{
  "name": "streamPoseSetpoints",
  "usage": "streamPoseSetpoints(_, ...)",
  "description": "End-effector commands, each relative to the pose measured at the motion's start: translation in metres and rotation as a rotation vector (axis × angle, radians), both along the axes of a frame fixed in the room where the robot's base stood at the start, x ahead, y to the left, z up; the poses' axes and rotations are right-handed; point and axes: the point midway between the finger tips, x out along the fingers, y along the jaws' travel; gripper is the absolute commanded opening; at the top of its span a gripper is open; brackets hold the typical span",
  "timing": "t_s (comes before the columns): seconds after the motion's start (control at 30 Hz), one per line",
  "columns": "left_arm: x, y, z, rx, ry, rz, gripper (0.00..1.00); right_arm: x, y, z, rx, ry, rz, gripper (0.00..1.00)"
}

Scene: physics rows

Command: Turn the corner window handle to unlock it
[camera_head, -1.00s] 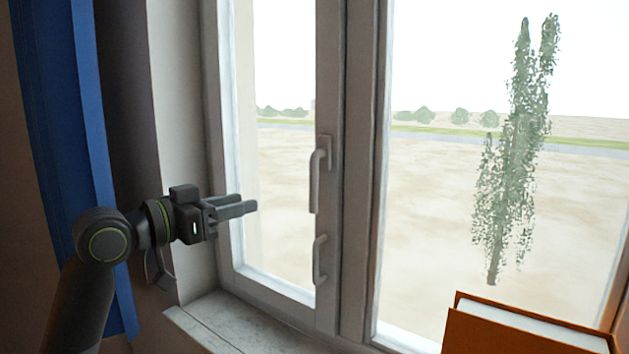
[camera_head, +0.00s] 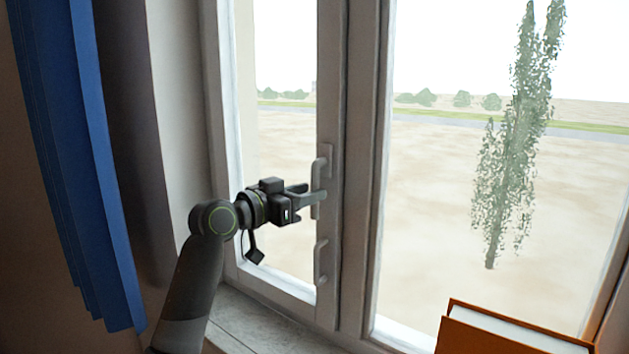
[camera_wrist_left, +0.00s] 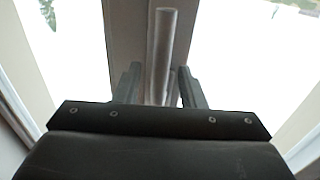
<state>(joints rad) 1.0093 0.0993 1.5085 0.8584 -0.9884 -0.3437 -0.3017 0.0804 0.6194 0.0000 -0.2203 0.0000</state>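The window handle (camera_head: 327,158) is a pale grey lever on the window frame, its grip hanging straight down. My left gripper (camera_head: 312,192) is at the lower part of the grip, reaching in from the left. In the left wrist view the handle's bar (camera_wrist_left: 163,45) stands between the two fingers of my left gripper (camera_wrist_left: 159,72). The fingers are open, one on each side of the bar, with a gap showing on both sides. The handle's lower part is partly hidden by the fingers in the head view. My right gripper is not in view.
A second, fixed-looking grip (camera_head: 319,262) is on the frame below the handle. A blue curtain (camera_head: 80,170) hangs at the left. An orange book (camera_head: 500,335) is at the lower right. The stone sill (camera_head: 250,328) below the window is bare where visible.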

Motion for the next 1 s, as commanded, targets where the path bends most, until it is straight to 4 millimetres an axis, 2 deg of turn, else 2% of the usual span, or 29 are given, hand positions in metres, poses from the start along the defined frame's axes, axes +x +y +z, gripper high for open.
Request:
streamPoseSetpoints(0.03,0.005,-0.005,0.003,0.000,0.001,-0.001,0.37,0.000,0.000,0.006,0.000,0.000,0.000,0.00)
streamPoseSetpoints(0.23,0.016,-0.016,0.001,0.000,0.001,0.000,0.37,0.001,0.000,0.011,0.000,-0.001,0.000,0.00)
streamPoseSetpoints(0.6,0.018,-0.019,0.000,0.000,-0.001,0.001,0.37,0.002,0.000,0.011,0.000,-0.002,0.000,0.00)
streamPoseSetpoints(0.87,0.018,-0.019,0.000,0.001,-0.001,0.001,0.03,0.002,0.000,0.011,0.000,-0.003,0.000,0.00)
streamPoseSetpoints(1.0,0.018,-0.019,0.000,0.001,-0.001,0.001,0.00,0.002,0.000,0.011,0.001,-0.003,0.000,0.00)
